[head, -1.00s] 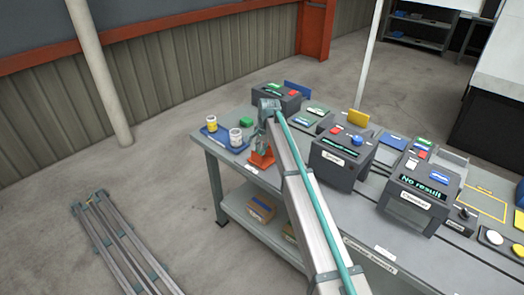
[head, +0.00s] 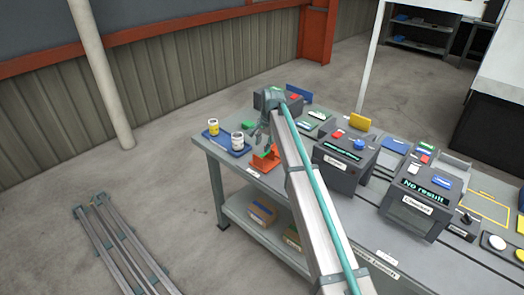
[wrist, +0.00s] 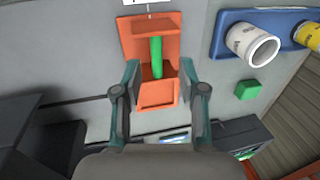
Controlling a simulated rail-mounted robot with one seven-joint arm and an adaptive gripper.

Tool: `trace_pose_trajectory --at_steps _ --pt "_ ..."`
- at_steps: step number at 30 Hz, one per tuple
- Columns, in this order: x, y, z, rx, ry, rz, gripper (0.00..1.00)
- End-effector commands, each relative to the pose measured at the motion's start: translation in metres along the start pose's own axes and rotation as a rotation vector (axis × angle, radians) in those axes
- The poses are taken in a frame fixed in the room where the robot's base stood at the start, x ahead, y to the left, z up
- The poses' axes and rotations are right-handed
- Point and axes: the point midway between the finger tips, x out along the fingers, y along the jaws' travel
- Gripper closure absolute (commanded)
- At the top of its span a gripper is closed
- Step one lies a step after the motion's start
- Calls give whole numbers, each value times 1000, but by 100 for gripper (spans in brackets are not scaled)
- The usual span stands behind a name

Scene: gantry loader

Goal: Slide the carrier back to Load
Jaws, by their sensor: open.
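The orange carrier (head: 264,163) sits at the left end of the grey bench, beside a small white label (head: 252,173) too small to read. A green upright post (wrist: 156,57) stands on the carrier, which also shows in the wrist view (wrist: 157,99). My gripper (head: 263,143) is above the carrier with its jaws open. In the wrist view its two fingers (wrist: 160,70) are apart on either side of the post's lower end, and no contact shows. The carrier's far side is partly hidden by my gripper in the head view.
A blue tray (head: 238,153) with a yellow and a white cylinder stands left of the carrier. A green block (wrist: 248,90) lies near the tray. Dark machines, including one (head: 342,178) with a screen and one (head: 410,213) reading "No result", stand along the bench to the right.

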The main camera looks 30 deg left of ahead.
Motion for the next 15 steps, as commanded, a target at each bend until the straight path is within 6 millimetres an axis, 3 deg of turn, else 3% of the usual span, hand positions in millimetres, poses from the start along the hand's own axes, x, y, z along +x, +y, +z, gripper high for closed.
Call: trace_pose_trajectory --at_steps 6,15 --pt "-41 0 0 0 1 -1 59" --pt "-66 -1 0 0 0 -1 59"
